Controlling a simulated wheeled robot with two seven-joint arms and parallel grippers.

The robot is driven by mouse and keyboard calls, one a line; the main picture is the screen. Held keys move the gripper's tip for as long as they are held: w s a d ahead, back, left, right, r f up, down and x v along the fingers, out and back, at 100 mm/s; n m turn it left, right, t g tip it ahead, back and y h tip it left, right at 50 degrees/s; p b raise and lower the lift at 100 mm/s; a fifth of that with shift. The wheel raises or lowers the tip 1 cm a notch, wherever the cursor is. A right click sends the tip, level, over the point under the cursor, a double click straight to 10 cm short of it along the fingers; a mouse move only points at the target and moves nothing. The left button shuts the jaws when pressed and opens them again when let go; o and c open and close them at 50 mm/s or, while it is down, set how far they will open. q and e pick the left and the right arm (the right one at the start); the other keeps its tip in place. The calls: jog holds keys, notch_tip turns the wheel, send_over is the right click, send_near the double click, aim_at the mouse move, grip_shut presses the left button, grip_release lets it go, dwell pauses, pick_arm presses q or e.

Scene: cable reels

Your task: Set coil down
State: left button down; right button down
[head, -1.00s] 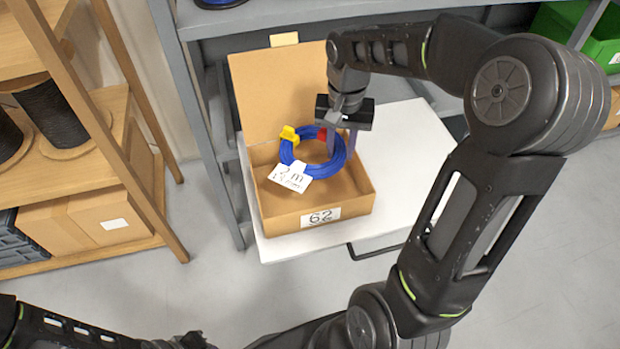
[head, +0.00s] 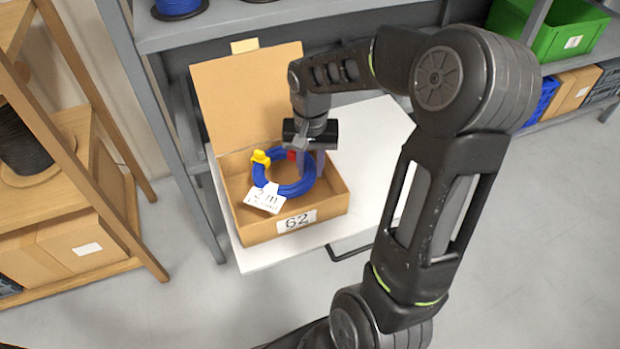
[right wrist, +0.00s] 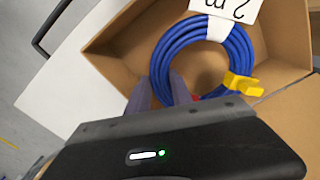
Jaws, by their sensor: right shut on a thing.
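A blue coil of cable (head: 300,188) with a yellow clip (head: 261,158) and a white "2 m" tag (head: 263,198) is inside an open cardboard box (head: 247,230) labelled 62. My right gripper (head: 306,163) reaches down into the box and is shut on the coil's far right side. A bit of red shows at the grip. In the right wrist view the coil (right wrist: 247,48) lies within the box walls, with the fingers (right wrist: 160,92) at its edge. I cannot tell whether the coil touches the box floor. My left gripper is out of view.
The box stands on a white board (head: 372,150) at a grey shelf (head: 215,25), its lid raised at the back. A wooden rack (head: 85,180) stands at left. A green bin (head: 545,35) is at upper right. White surface is free right of the box.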

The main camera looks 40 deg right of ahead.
jog(key=shift+f+b, duration=0.4)
jog(key=shift+f, duration=2.05)
jog(key=c, duration=1.1)
grip_release()
jog(key=shift+c, duration=0.2)
jog(key=shift+r, duration=0.25)
notch_tip(320, 180, up, 12)
jog(key=shift+f+p, duration=0.1)
jog(key=shift+p, duration=1.05)
